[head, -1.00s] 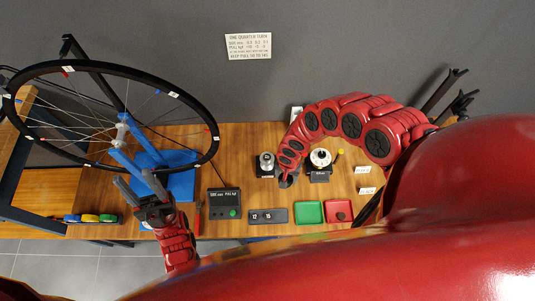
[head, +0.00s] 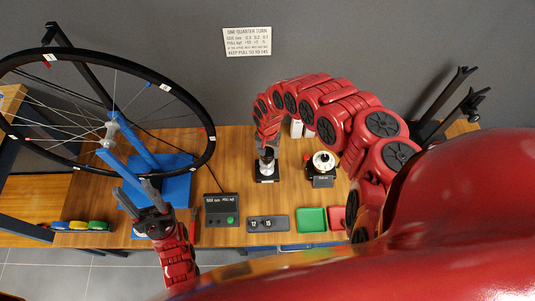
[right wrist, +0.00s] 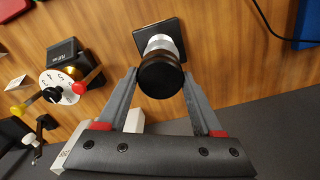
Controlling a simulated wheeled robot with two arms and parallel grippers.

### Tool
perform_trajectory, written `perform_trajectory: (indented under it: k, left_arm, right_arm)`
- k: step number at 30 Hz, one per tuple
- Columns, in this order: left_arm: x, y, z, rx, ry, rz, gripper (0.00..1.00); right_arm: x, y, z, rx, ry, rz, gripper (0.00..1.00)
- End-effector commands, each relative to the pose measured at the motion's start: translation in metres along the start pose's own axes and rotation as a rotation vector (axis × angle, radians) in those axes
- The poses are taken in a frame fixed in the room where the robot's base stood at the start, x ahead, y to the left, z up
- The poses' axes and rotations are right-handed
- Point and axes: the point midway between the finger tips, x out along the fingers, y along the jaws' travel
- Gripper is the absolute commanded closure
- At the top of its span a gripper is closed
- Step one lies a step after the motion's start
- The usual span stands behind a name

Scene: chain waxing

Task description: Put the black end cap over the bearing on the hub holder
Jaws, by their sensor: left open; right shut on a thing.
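The black end cap (right wrist: 160,76) is between the fingers of my right gripper (right wrist: 160,82), which is shut on it. Below it in the right wrist view is the silver hub on the hub holder, with its square black base (right wrist: 172,30). In the head view the hub holder (head: 267,176) stands on the bench and my right gripper (head: 267,148) is right above it. The cap hides the bearing, and I cannot tell whether the cap touches it. My left gripper (head: 136,189) is open and empty, near the blue wheel stand.
A dial device (head: 322,163) stands right of the hub holder. A green tray (head: 312,220) and a partly hidden red tray (head: 337,217) lie in front. A grey control box (head: 221,209) and a large spoked wheel (head: 207,150) are to the left.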

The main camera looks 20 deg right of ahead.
Motion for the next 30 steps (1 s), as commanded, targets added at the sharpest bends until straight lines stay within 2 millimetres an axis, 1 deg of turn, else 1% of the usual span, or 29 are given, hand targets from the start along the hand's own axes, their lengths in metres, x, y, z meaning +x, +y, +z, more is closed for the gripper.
perform_trajectory:
  k: [5, 12, 15, 26, 30]
  left_arm:
    - [0.001, 0.0, 0.0, 0.0, 0.0, 0.0, 0.5]
    - [0.007, 0.0, -0.001, 0.0, 0.0, 0.0, 0.5]
    - [0.007, 0.0, -0.001, 0.0, 0.0, 0.0, 0.5]
    - [0.007, 0.0, -0.001, 0.0, 0.0, 0.0, 0.5]
    - [0.004, 0.0, -0.001, 0.0, 0.0, 0.0, 0.5]
  right_arm:
    - [0.001, -0.003, -0.006, 0.004, 0.004, 0.001, 0.85]
    - [0.026, -0.004, -0.004, 0.004, 0.001, -0.002, 0.85]
    - [0.032, -0.004, -0.005, 0.002, 0.004, -0.001, 0.85]
    - [0.035, -0.003, -0.006, 0.003, 0.005, 0.001, 0.85]
    - [0.04, -0.002, -0.006, 0.004, 0.005, 0.002, 0.85]
